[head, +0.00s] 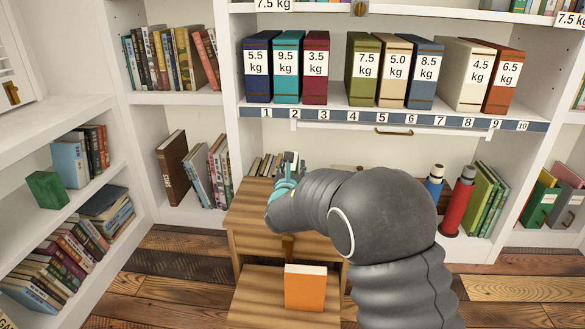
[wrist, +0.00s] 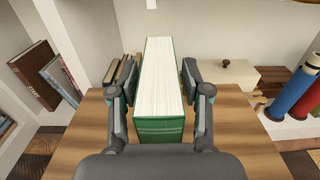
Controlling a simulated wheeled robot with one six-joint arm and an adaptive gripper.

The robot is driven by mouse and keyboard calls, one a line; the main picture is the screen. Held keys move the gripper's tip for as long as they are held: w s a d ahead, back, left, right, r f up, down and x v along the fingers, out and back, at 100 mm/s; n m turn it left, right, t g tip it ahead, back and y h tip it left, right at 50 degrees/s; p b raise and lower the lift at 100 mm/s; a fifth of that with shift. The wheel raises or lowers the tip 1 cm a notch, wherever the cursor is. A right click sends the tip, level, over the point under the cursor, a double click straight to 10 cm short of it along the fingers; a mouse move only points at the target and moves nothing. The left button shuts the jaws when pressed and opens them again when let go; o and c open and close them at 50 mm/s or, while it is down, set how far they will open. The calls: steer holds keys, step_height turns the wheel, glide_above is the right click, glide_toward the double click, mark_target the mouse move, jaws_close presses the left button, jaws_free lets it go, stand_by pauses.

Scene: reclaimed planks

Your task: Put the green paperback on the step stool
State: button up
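The green paperback (wrist: 160,131) stands upright on or just above the wooden top in the wrist view, its white page edges facing up. My gripper (wrist: 152,82) is open around it, with one finger on each side. A gap shows on the left, and the right finger is very close to the cover. In the head view my gripper (head: 288,172) is over the upper step of the wooden step stool (head: 245,218); the green paperback cannot be made out there. Whether the paperback's base touches the wood is hidden.
An orange book (head: 305,288) stands on the lower step. A blue bottle (head: 434,185) and a red bottle (head: 458,205) stand right of my arm. Bookshelves enclose the left and back.

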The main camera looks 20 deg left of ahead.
steer(key=shift+r, duration=0.15)
steer(key=shift+s, duration=0.1)
steer(key=v, duration=1.1)
steer(key=shift+s, duration=0.35)
